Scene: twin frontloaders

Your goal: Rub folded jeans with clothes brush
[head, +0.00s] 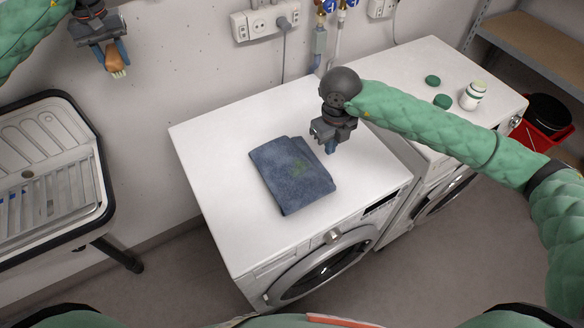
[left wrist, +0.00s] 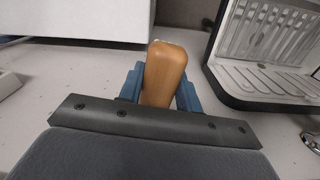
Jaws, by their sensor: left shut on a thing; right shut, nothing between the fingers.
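The folded blue jeans (head: 283,185) lie flat on the white top of the left washing machine, with a faint green patch on them. My left gripper (head: 113,57) is raised at the upper left, away from the jeans, above the sink side. It is shut on the clothes brush (head: 115,66), whose wooden handle (left wrist: 163,72) shows between the blue fingers in the left wrist view. The bristles are mostly hidden. My right gripper (head: 329,146) is shut and empty, just right of the jeans' upper right corner; I cannot tell if it touches the machine top.
Two washing machines (head: 212,143) stand side by side. Green lids (head: 442,101) and a white bottle (head: 473,95) are on the right one. A sink with a ribbed drainer (head: 50,190) stands at the left. The white top around the jeans is mostly clear.

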